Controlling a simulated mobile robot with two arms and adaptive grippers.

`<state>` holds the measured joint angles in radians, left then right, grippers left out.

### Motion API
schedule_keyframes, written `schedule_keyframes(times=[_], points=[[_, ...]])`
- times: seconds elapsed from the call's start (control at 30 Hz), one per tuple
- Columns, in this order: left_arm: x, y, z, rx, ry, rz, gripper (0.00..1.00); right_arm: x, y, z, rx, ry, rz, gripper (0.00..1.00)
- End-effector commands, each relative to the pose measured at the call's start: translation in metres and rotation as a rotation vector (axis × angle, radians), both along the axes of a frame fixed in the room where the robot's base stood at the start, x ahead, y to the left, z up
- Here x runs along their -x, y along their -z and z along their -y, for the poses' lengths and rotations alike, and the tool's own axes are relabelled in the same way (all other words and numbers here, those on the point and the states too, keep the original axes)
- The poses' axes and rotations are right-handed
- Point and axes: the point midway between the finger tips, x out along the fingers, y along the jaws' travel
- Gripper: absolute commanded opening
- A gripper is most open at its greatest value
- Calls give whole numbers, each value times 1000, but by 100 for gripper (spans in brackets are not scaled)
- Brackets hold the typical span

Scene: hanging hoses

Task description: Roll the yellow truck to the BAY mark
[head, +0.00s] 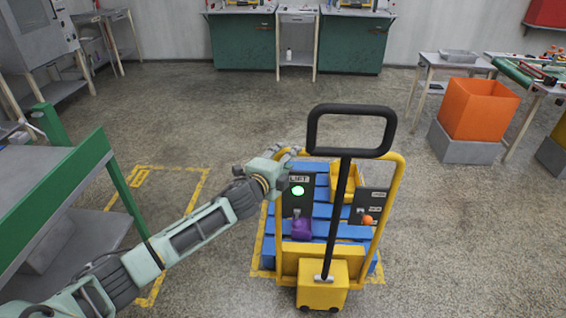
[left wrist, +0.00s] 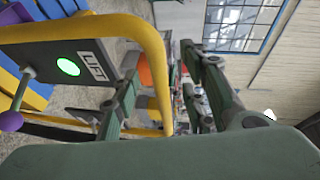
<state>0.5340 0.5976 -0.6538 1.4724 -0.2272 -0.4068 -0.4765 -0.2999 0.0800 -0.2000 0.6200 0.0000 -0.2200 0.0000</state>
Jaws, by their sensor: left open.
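The yellow truck (head: 320,295) stands right of centre in the head view, with a tall black loop handle and a yellow frame. A blue pallet (head: 320,212) sits at its forks. My left gripper (head: 284,152) is at the upper left corner of the frame. In the left wrist view the open fingers (left wrist: 160,58) lie on either side of the yellow frame bar (left wrist: 100,28); contact cannot be told. A yellow floor outline (head: 190,170) with a small mark lies to the left, partly behind my arm; its lettering is unreadable. My right gripper is out of view.
The truck's LIFT panel (head: 297,200) has a lit green light and a purple knob (head: 302,229). Another panel has an orange knob (head: 367,220). A green-framed table (head: 75,185) stands at left. An orange bin (head: 478,108) stands right. Open floor lies behind the truck.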

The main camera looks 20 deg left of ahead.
Motion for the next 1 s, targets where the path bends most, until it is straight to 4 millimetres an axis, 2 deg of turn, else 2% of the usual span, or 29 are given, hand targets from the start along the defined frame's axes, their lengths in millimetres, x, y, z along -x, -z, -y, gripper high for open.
schedule_keyframes(times=[0.2,0.67,0.77,0.83,1.0], points=[[18,-3,-3,-1,-1,-1,40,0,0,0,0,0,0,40],[20,-2,-1,31,-3,0,40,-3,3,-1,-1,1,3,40],[18,5,9,184,-15,-6,40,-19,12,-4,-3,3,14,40],[17,10,19,384,-30,-14,40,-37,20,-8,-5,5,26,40],[14,17,39,1053,-70,-56,40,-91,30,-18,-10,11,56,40]])
